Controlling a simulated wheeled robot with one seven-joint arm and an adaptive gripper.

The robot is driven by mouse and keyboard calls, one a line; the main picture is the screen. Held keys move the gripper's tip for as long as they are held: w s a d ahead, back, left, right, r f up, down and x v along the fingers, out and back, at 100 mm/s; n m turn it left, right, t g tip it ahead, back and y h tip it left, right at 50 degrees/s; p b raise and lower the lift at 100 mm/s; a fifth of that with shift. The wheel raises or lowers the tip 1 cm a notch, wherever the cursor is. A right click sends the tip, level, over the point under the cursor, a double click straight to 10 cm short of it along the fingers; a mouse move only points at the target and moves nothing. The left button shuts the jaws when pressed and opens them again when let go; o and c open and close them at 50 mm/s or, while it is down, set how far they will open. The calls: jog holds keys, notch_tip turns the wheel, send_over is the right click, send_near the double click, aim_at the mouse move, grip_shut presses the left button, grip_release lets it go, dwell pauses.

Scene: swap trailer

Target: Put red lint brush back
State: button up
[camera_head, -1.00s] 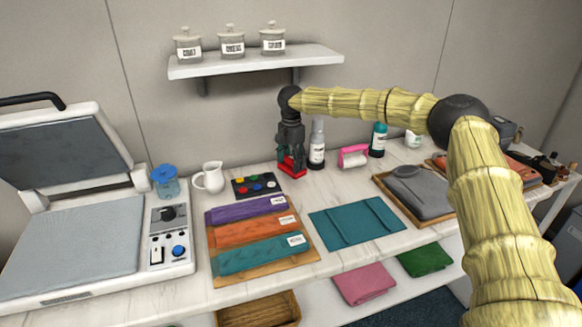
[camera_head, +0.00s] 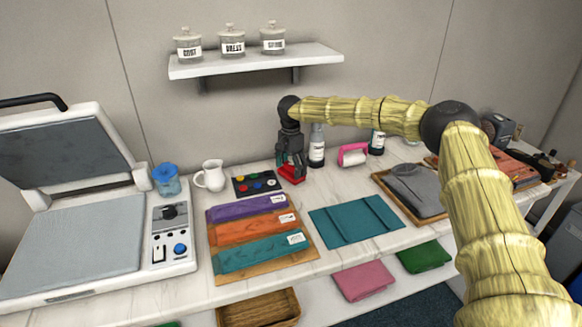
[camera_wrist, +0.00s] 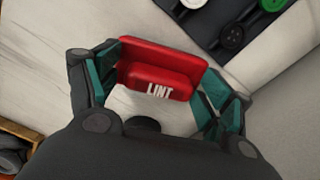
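The red lint brush (camera_wrist: 158,84), marked "LINT", lies between my fingertips in the wrist view. Whether the brush's underside touches the worktop is unclear.
A white jug (camera_head: 210,176) stands left of the board. Folded cloths on a wooden board (camera_head: 309,253) lie in front. A shelf (camera_head: 255,61) with jars hangs above.

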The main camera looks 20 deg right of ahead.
aim_at(291, 165)
jog(key=shift+r, duration=0.1)
jog(key=shift+r+b, duration=0.85)
jog(key=shift+r, duration=2.95)
jog(key=shift+f, duration=0.1)
